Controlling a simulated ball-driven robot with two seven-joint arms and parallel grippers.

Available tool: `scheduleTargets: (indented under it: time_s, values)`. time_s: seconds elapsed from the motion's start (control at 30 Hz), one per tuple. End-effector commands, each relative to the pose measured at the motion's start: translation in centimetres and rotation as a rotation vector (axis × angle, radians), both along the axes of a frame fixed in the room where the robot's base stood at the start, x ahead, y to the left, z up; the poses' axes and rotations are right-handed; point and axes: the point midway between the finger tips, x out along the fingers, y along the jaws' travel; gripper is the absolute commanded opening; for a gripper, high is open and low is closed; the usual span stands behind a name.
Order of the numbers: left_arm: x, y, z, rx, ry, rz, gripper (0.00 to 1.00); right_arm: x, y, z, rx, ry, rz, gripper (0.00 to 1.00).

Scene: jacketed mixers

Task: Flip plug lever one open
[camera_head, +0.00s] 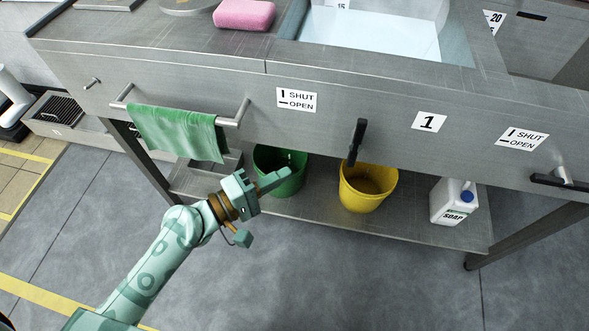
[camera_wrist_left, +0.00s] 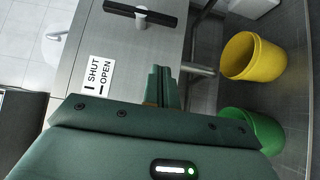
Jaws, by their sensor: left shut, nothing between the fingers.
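Plug lever one appears to be the black lever (camera_head: 357,141) on the sink's steel front, just left of a plate marked 1 (camera_head: 429,122). It points up and down, matching the shut mark on the nearby SHUT/OPEN sign (camera_head: 296,99). In the left wrist view the lever (camera_wrist_left: 140,14) is at the top, with the sign (camera_wrist_left: 97,76) below left. My left gripper (camera_head: 285,175) is shut and empty, below and left of the lever, in front of the green bucket in the head view. It does not touch the lever. My right gripper is not in view.
A second black lever (camera_head: 555,182) lies sideways at the right. A green towel (camera_head: 180,133) hangs on a rail at the left. A green bucket (camera_head: 279,181), a yellow bucket (camera_head: 360,197) and a soap jug (camera_head: 453,203) stand on the low shelf. A pink sponge (camera_head: 244,14) is on top.

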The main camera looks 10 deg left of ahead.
Motion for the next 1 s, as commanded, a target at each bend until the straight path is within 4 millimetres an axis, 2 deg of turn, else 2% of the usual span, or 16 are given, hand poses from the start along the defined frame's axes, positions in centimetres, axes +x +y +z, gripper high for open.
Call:
scheduleTargets:
  time_s: [0.4,0.63,1.0]
  values:
    - [6.2,-6.2,0.1,-0.001,-0.002,-0.001,0.0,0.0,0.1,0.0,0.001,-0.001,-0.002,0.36]
    - [5.9,-9.2,0.1,-0.002,-0.001,-0.001,0.0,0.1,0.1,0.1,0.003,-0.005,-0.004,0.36]
    - [5.9,-9.9,0.0,0.001,-0.001,-0.001,0.0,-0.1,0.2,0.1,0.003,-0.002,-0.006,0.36]
